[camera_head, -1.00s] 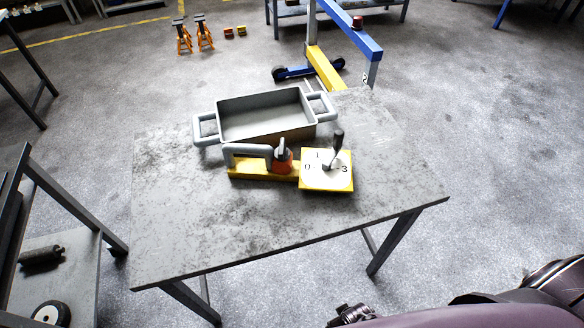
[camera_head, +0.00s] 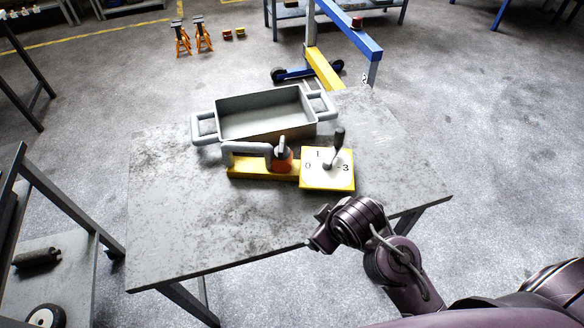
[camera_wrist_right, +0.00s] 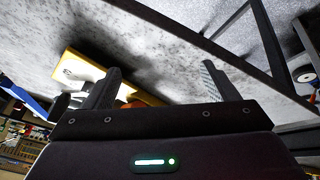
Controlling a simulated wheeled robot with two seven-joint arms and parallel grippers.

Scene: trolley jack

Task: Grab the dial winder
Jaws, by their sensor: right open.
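The dial winder, a crank with a black knob (camera_head: 338,136) on a grey stem, stands on the white, numbered dial face of a yellow box (camera_head: 317,176) on the table. My right gripper (camera_head: 320,236) is in front of the box, near the table's front edge, apart from the winder. In the right wrist view my right gripper (camera_wrist_right: 158,72) has its two fingers spread with nothing held between them. The yellow box (camera_wrist_right: 80,68) shows there beyond the left finger; I cannot make out the crank clearly. My left gripper is not in view.
A yellow base with a grey handle (camera_head: 245,150) and an orange-red part (camera_head: 283,162) adjoins the dial box on its left. A grey tray (camera_head: 262,131) with two handles stands behind. The left and front of the table (camera_head: 190,225) are clear.

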